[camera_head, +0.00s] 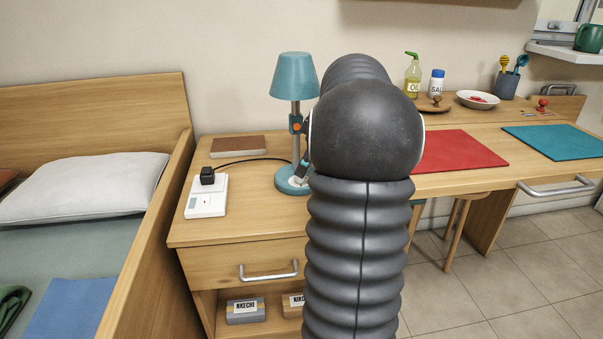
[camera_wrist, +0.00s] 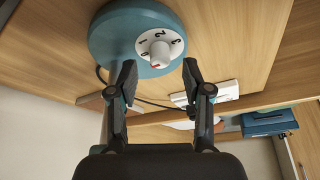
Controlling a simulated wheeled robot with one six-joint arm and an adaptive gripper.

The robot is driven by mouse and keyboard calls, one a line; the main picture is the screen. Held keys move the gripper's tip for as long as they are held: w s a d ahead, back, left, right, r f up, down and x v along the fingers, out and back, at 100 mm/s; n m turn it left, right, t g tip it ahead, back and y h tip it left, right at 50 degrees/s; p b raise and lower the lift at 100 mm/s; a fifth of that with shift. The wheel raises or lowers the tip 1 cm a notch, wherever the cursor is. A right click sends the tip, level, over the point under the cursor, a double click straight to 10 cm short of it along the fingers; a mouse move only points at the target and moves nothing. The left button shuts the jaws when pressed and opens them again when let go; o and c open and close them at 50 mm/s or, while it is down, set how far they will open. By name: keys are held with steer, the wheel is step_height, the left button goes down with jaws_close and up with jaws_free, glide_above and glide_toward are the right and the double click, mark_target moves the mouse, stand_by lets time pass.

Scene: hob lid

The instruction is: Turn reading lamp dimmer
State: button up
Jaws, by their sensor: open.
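The reading lamp (camera_head: 294,76) has a teal shade and a round teal base, and stands on the bedside cabinet. In the wrist view its base (camera_wrist: 108,42) carries a white dimmer dial (camera_wrist: 175,49) with numbers 0 to 3. A pale knob (camera_wrist: 159,50) with a red mark sits at the dial's middle; its exact setting is unclear. My gripper (camera_wrist: 159,66) is open and empty. Its fingertips lie to either side of the knob, slightly lower in the picture. Contact is not visible. In the head view my arm hides most of the gripper and part of the lamp base.
A white socket block (camera_head: 206,198) with a black plug (camera_head: 207,176) and cable lies left of the lamp. A brown book (camera_head: 238,146) lies behind. The bed (camera_head: 176,170) borders the cabinet (camera_head: 235,237) on the left. A desk with a red mat (camera_head: 460,150) extends right.

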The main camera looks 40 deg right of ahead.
steer(key=shift+x, duration=1.4)
jaws_close()
steer(key=m+h+b, duration=0.1)
steer(key=m, duration=0.1)
steer(key=m+t+h, duration=0.1)
steer(key=m, duration=0.2)
steer(key=shift+a+b, duration=0.15)
steer(key=shift+b, duration=0.2)
steer(key=m+h, duration=0.1)
steer(key=m, duration=0.2)
steer(key=m+h+p, duration=0.1)
steer(key=m, duration=0.2)
steer(key=shift+a+r+m, duration=0.1)
steer(key=shift+a+m, duration=0.05)
steer(key=shift+m, duration=0.15)
steer(key=m+g+h, duration=0.1)
steer(key=m, duration=0.1)
steer(key=m+h, duration=0.1)
steer(key=m, duration=0.2)
steer(key=shift+w+a+g, duration=0.1)
steer(key=shift+w+g, duration=0.05)
steer(key=shift+g, duration=0.25)
steer(key=m+g, duration=0.1)
steer(key=m, duration=0.2)
steer(key=m+g+h+b, duration=0.1)
steer(key=m, duration=0.3)
steer(key=shift+w, duration=0.1)
steer(key=shift+g, duration=0.3)
